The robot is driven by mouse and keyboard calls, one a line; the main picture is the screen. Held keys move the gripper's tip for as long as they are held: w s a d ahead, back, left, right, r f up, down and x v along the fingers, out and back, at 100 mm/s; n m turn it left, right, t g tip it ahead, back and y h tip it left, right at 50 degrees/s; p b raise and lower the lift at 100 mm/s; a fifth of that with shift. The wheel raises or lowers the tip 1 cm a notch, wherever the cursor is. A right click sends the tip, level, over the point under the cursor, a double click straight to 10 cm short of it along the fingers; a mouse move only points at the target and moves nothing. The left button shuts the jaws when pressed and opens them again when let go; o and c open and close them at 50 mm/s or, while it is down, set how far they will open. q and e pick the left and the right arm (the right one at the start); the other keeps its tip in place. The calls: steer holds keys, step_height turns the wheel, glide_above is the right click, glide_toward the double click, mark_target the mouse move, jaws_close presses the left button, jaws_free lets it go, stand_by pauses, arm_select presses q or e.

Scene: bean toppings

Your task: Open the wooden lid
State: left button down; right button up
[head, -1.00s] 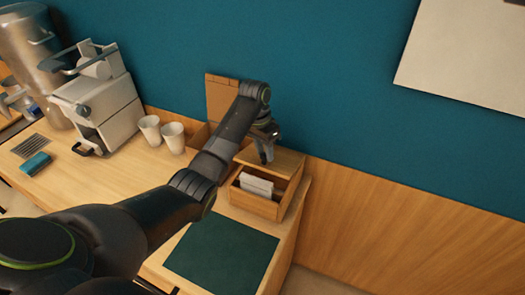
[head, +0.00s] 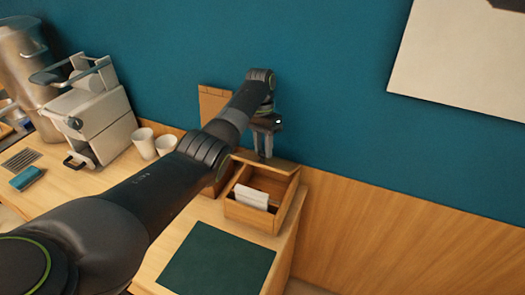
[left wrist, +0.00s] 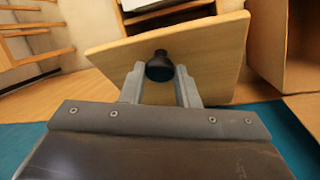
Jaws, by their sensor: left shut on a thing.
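The wooden lid (left wrist: 215,60) is a pale board with a black knob (left wrist: 160,67) in the left wrist view. My left gripper (left wrist: 161,75) has one finger on each side of the knob and is shut on it. In the head view, my left gripper (head: 264,150) is at the back of the wooden box (head: 250,215). The lid (head: 283,166) shows there only as a narrow strip along the box's back edge. My right gripper is not in view.
A dark green mat (head: 217,260) lies in front of the box. Two white cups (head: 144,142) and a coffee machine (head: 90,118) stand to the left. A wooden upright board (head: 213,101) stands behind my arm. The blue wall (head: 350,110) is close behind the box.

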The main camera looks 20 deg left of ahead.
arm_select(q)
steer(key=shift+w+r, duration=0.1)
steer(key=shift+w, duration=0.05)
stand_by(0.4)
steer(key=c, duration=1.1)
jaws_free()
steer(key=shift+w+a+r+b, duration=0.1)
steer(key=shift+w+r+b, duration=0.05)
steer(key=shift+r+b, duration=0.3)
steer(key=shift+b+v, duration=0.85)
steer(key=shift+v, duration=2.4)
